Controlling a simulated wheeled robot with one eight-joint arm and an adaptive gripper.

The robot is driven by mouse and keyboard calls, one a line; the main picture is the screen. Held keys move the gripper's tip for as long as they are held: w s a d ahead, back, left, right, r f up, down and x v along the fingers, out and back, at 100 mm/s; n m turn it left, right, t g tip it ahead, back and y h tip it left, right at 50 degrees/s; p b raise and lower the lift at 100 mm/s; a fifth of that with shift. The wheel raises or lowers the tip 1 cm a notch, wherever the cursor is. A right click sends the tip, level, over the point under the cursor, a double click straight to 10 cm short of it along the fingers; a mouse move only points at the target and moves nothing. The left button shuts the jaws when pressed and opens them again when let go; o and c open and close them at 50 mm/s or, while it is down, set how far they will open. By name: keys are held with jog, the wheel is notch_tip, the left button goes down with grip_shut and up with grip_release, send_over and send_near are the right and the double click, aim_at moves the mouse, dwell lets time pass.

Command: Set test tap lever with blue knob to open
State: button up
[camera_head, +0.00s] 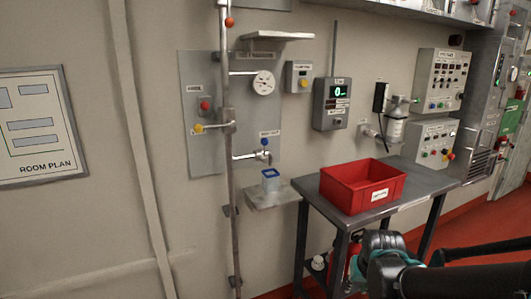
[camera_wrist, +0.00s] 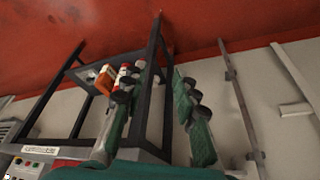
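The test tap (camera_head: 250,155) sticks out from the wall panel, right of the vertical pipe, in the head view. A small blue knob (camera_head: 264,142) sits at its right end, beside a small blue label. The knob is tiny here, so I cannot tell the lever's exact angle. My gripper (camera_wrist: 155,95) shows in the wrist view as two green fingers spread apart, with nothing between them. In the head view my dark arm is at the lower right, well away from the tap. The tap is not recognizable in the wrist view.
A blue-lidded clear container (camera_head: 270,181) stands on a small shelf (camera_head: 272,199) below the tap. A red bin (camera_head: 345,193) sits on the metal table (camera_head: 426,184) to the right. A yellow knob (camera_head: 199,128) and red button (camera_head: 205,105) are left of the pipe (camera_head: 229,180).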

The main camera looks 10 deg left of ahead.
dwell(0.4)
jog(key=w+a+r+t+h, duration=0.1)
jog(key=w+r+t+h, duration=0.15)
jog(key=w+r, duration=0.5)
jog(key=t+y, duration=0.2)
jog(key=t, duration=0.9)
send_near(264, 142)
jog(key=w+f, duration=0.1)
jog(key=w, duration=0.3)
jog(key=w+f, duration=0.1)
jog(key=w, duration=0.2)
jog(key=w+f, duration=0.1)
jog(key=w, duration=0.3)
jog(key=shift+w+d, duration=0.2)
jog(key=shift+w, duration=0.1)
